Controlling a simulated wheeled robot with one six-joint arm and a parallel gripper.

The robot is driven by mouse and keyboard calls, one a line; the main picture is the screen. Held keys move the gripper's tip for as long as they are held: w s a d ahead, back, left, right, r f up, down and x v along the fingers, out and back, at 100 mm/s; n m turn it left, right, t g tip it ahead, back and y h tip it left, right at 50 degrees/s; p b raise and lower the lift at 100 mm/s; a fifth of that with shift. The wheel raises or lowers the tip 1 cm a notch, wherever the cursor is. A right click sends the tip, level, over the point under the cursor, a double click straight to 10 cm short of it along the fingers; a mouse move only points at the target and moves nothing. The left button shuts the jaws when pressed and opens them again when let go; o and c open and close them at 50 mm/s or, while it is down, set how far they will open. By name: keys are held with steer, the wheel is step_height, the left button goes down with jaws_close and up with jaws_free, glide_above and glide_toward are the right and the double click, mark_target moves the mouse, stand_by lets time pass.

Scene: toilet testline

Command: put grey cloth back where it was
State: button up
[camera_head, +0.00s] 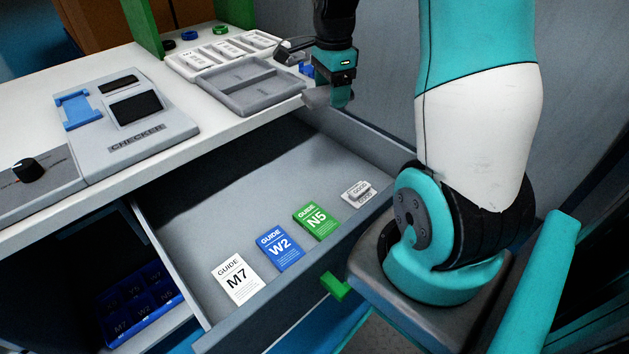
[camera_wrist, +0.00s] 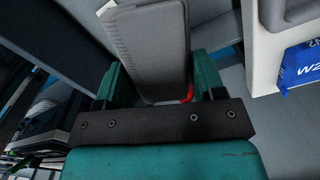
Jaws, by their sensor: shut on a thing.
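My gripper (camera_head: 331,97) is at the right end of the white worktop, beside the grey tray and above the back of the open drawer. In the wrist view my gripper (camera_wrist: 158,86) is shut on a flat grey piece (camera_wrist: 155,45) with a paler ribbed edge, which I take for the grey cloth. The held piece also shows small in the head view (camera_head: 316,97). A bit of red shows at its near end. Most of it is hidden in the head view.
The open drawer (camera_head: 180,212) holds white M7 (camera_head: 237,279), blue W2 (camera_head: 279,249) and green N5 (camera_head: 316,221) guides and a small white item (camera_head: 356,194). The worktop carries a checker (camera_head: 135,112), a grey tray (camera_head: 252,87) and a white tray (camera_head: 221,54).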

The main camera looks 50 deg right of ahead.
mark_target(328, 169)
steer(key=shift+d+f+m, duration=0.2)
steer(key=shift+f+m, duration=0.1)
steer(key=shift+f, duration=0.05)
step_height(328, 169, down, 19)
steer(key=b, duration=0.4)
steer(key=shift+f+b, duration=0.2)
steer(key=shift+b, duration=0.15)
steer(key=shift+f, duration=0.15)
steer(key=o, duration=0.9)
